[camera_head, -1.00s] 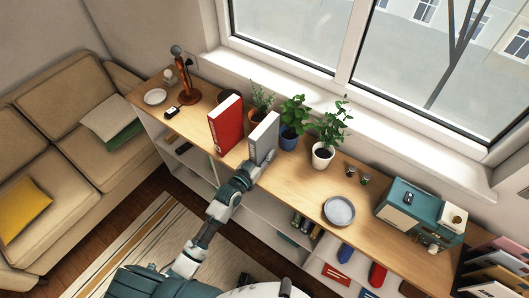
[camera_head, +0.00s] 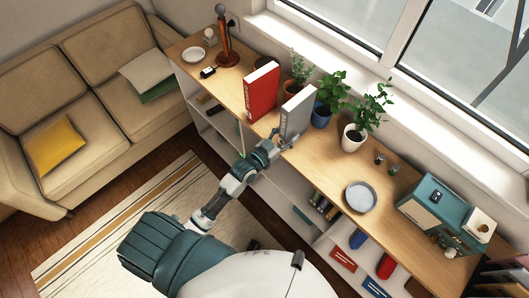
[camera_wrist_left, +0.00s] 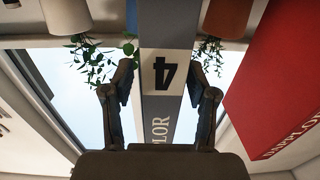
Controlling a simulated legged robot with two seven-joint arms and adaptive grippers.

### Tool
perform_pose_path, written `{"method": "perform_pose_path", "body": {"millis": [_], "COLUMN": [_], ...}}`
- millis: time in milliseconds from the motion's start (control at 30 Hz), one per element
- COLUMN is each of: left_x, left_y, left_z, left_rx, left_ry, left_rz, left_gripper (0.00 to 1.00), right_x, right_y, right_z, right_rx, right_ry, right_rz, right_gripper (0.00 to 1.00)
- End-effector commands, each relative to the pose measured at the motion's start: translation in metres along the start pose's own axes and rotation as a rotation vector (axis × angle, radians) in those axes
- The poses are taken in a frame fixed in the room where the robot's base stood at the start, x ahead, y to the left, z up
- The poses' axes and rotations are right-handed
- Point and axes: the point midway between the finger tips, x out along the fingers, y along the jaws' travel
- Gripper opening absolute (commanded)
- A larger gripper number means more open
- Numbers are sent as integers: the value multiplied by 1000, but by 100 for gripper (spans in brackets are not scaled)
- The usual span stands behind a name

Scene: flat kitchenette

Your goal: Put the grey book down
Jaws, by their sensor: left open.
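The grey book (camera_head: 297,112) stands upright on the wooden top of the long low shelf unit (camera_head: 322,163), to the right of the red book (camera_head: 262,90). My left gripper (camera_head: 282,141) is at the front lower edge of the grey book. In the left wrist view, which looks upside down, the grey book's spine (camera_wrist_left: 162,72) with a "4" lies between the two spread fingers (camera_wrist_left: 160,88). Gaps show between the fingers and the spine, so the gripper is open. The red book (camera_wrist_left: 278,85) is off to one side there. My right gripper is not in view.
Potted plants (camera_head: 328,95) stand close behind the books along the window. A grey plate (camera_head: 361,196) and a teal appliance (camera_head: 437,205) are to the right.

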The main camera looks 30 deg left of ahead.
Motion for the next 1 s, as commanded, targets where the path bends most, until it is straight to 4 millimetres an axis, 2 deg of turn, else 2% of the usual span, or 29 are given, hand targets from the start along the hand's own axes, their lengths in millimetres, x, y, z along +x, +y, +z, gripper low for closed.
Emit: {"method": "perform_pose_path", "body": {"millis": [100,300,500,667,867,967,1000], "left_x": [-35,-86,-119,-129,-130,-128,-128], "left_y": [0,0,0,0,-1,-7,-11], "left_z": [2,3,2,1,3,31,53], "left_rx": [1,0,0,-1,-1,-6,-8], "left_ry": [-5,-6,-4,-2,-6,-61,-108], "left_rz": [1,1,0,0,-2,-21,-36], "left_gripper": [58,58,58,58,58,58,58], "right_x": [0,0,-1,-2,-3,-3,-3], "right_y": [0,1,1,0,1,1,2], "right_z": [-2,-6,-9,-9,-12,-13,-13], "right_rx": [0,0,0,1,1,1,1], "right_ry": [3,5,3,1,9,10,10], "right_rz": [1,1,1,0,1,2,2], "right_gripper": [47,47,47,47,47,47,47]}}
